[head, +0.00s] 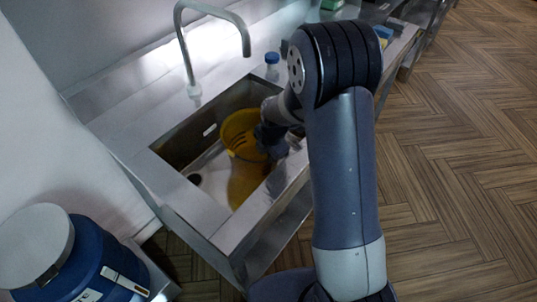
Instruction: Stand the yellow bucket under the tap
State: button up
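The yellow bucket (236,126) is in the sink basin (178,146), in its right half. More yellow shows below it; I cannot tell whether that is its reflection. The tap (183,45) rises behind the basin, and its bent spout ends above and near the bucket. I cannot tell whether the spout is straight over the bucket's mouth. My gripper (263,139) is at the bucket's right side, over or against it. My arm and the gripper's dark body hide part of the bucket, and whether the fingers are closed on it is not clear.
A bottle with a blue cap (272,66) stands on the counter behind the basin. A blue drum with a grey lid (95,262) stands at the lower left. Yellow and blue items (383,34) lie on the counter farther right. The wooden floor at right is clear.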

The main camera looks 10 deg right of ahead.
jog(key=o, duration=0.4)
jog(key=shift+r, duration=0.15)
jog(key=shift+r, duration=0.6)
jog(key=r, duration=0.3)
jog(key=s+r, duration=0.1)
jog(key=r, duration=0.3)
jog(key=d+r, duration=0.1)
jog(key=r, duration=0.2)
jog(key=shift+s+r, duration=0.35)
jog(key=shift+r, duration=0.05)
